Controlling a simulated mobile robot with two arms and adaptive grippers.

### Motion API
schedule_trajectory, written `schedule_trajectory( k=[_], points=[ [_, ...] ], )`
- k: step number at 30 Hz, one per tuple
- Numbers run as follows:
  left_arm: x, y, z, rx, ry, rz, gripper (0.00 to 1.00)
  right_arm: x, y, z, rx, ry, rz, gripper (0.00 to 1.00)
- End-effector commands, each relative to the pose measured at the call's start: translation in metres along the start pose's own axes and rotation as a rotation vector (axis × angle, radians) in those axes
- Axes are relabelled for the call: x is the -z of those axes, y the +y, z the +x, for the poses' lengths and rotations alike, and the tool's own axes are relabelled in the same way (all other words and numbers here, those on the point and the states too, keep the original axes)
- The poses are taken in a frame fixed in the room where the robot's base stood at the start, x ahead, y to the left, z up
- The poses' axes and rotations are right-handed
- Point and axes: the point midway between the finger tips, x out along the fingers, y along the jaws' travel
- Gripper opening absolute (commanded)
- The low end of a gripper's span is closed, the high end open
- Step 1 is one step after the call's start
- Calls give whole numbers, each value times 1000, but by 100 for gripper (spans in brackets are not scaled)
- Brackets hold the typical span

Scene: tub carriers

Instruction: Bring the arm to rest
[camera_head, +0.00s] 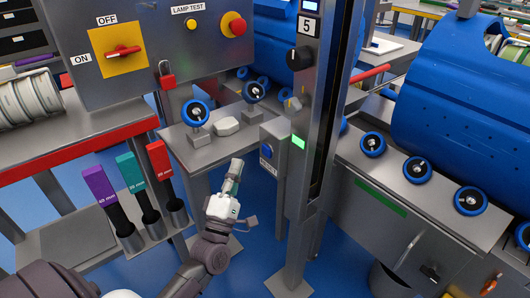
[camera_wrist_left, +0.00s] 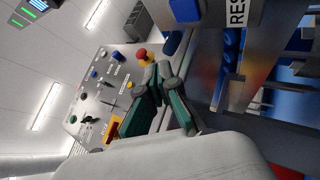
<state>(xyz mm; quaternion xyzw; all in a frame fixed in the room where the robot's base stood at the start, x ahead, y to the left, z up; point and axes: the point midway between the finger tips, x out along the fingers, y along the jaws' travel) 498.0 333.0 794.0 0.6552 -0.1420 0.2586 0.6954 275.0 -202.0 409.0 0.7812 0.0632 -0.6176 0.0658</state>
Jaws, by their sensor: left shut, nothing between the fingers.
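My left arm comes up from the bottom left of the head view. Its gripper (camera_head: 236,168) is shut and empty, in the air in front of a grey bench with blue rollers. It is left of the grey post and apart from the panel above. In the left wrist view the dark green fingers (camera_wrist_left: 168,92) are together with nothing between them. The view there is tilted, with a control panel behind the fingers. My right gripper does not show.
A control panel (camera_head: 160,45) with a red rotary switch stands above left. Purple, teal and red-handled tools (camera_head: 128,172) stand in holders at left. A grey post (camera_head: 308,130) rises right of the gripper. A blue drum (camera_head: 450,105) lies beyond the rollers at right.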

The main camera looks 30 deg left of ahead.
Motion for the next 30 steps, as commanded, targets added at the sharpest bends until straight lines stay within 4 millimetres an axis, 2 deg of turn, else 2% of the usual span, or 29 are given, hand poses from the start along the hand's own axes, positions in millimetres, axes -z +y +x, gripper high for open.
schedule_trajectory(
  k=[13, 17, 20, 23, 24, 26, 27, 30],
  points=[
    [-1, -2, -1, 8, -4, 6, 0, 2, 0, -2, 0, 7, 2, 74],
    [-17, -26, -11, 113, -64, 100, 0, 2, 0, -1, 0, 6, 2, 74],
    [-42, -70, -38, 295, -189, 271, 0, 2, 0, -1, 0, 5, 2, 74],
    [-67, -122, -86, 513, -382, 497, 0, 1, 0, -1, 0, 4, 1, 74],
    [-75, -141, -109, 596, -470, 587, 0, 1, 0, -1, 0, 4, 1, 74],
    [-83, -166, -147, 713, -609, 716, 0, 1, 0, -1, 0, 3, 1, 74],
    [-86, -180, -173, 785, -705, 795, 0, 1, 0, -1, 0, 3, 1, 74],
    [-88, -202, -232, 927, -928, 954, 0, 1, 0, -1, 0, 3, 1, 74]
  ],
)
